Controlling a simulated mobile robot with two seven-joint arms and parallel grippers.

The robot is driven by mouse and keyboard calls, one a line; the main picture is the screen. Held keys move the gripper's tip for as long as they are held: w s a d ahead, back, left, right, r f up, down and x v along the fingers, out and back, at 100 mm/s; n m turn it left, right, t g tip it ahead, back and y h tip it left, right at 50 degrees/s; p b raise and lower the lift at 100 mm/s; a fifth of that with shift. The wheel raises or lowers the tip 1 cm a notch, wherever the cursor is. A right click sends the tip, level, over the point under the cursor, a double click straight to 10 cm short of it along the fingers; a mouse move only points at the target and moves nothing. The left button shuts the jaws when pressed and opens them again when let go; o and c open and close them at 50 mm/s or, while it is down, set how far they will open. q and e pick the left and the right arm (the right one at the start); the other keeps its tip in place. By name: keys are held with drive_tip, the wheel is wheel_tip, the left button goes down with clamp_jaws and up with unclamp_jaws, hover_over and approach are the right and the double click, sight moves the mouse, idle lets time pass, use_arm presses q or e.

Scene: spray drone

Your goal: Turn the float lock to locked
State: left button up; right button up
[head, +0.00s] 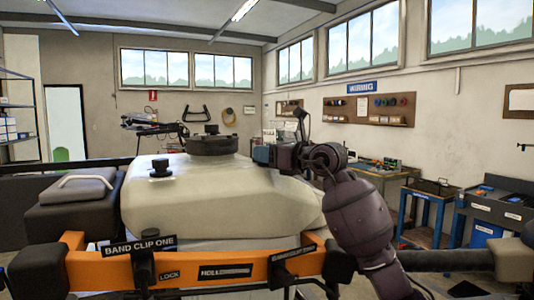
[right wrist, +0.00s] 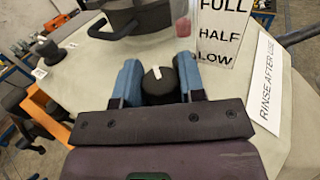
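A black round knob (right wrist: 158,88) with a white mark on top, which I take to be the float lock, shows in the right wrist view. It stands on the pale tank (head: 225,195), beside the FULL/HALF/LOW level plate (right wrist: 222,32). My right gripper (head: 262,155) is at the tank's far right side in the head view. In the right wrist view its blue fingers (right wrist: 158,76) are on both sides of the knob, with little or no gap, so it looks shut on it. The head view does not show the knob clearly. My left gripper is not in view.
A large black cap (head: 212,145) and a smaller black knob (head: 160,169) are on the tank top. An orange bar (head: 200,270) with clips and labels runs along the front. A "RINSE AFTER USE" label (right wrist: 266,82) lies right of the level plate. Workbenches (head: 430,190) stand at right.

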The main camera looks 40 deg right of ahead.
drive_tip(key=c, duration=0.3)
drive_tip(key=shift+m+h, duration=0.4)
drive_tip(key=shift+h, duration=0.6)
drive_tip(key=shift+m+h, duration=0.8)
drive_tip(key=shift+h, duration=0.1)
drive_tip(key=shift+m+h+b, duration=0.35)
drive_tip(key=shift+m+h, duration=0.25)
drive_tip(key=shift+h, duration=0.3)
drive_tip(key=m+h+b, duration=0.2)
drive_tip(key=h+b, duration=0.1)
drive_tip(key=shift+f, duration=0.2)
drive_tip(key=shift+r+m+g+h+b, duration=0.15)
drive_tip(key=shift+m+g+h+b, duration=0.2)
drive_tip(key=shift+h+b, duration=0.55)
